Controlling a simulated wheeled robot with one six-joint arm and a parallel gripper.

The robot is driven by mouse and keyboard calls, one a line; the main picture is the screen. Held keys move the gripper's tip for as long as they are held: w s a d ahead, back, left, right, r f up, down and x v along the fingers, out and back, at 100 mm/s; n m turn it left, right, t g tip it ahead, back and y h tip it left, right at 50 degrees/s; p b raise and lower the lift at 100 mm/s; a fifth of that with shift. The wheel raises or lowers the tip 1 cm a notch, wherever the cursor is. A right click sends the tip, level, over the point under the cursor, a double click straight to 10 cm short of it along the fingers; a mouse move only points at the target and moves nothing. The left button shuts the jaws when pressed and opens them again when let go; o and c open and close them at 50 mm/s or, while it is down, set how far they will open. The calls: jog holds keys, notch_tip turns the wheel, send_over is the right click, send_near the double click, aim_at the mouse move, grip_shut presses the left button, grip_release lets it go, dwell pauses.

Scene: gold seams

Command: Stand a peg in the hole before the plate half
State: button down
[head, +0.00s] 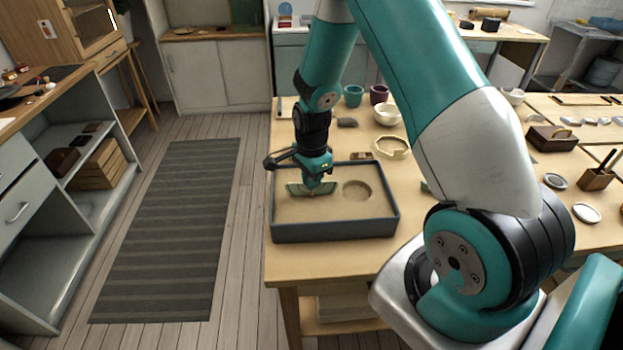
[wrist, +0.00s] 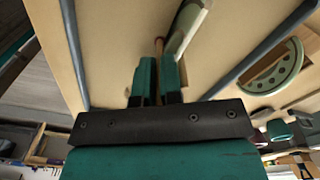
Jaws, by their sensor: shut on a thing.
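The pale green plate half (head: 296,188) stands on edge in the sand of the grey tray (head: 335,232), partly hidden by my gripper in the head view. Its pale edge also shows in the wrist view (wrist: 188,28), close beside my right finger. My gripper (head: 314,184) is low over the left part of the tray. In the wrist view its teal fingers (wrist: 158,75) are nearly together on a thin brown peg (wrist: 159,45), whose end shows past the fingertips. The peg cannot be made out in the head view. The hole is not visible, nor is the peg's lower end.
Behind the tray are a pale angular ring (head: 393,147), a cream bowl (head: 388,115), a teal cup (head: 353,95) and a dark purple cup (head: 379,94). Open floor lies left of the table.

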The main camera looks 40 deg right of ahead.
jog(key=c, duration=0.8)
grip_release()
jog(key=shift+r, duration=0.15)
jog(key=shift+w+r+p, duration=0.15)
jog(key=shift+r+p, duration=0.9)
jog(key=shift+r, duration=0.15)
jog(key=shift+r+p, duration=1.35)
jog(key=shift+r, duration=0.35)
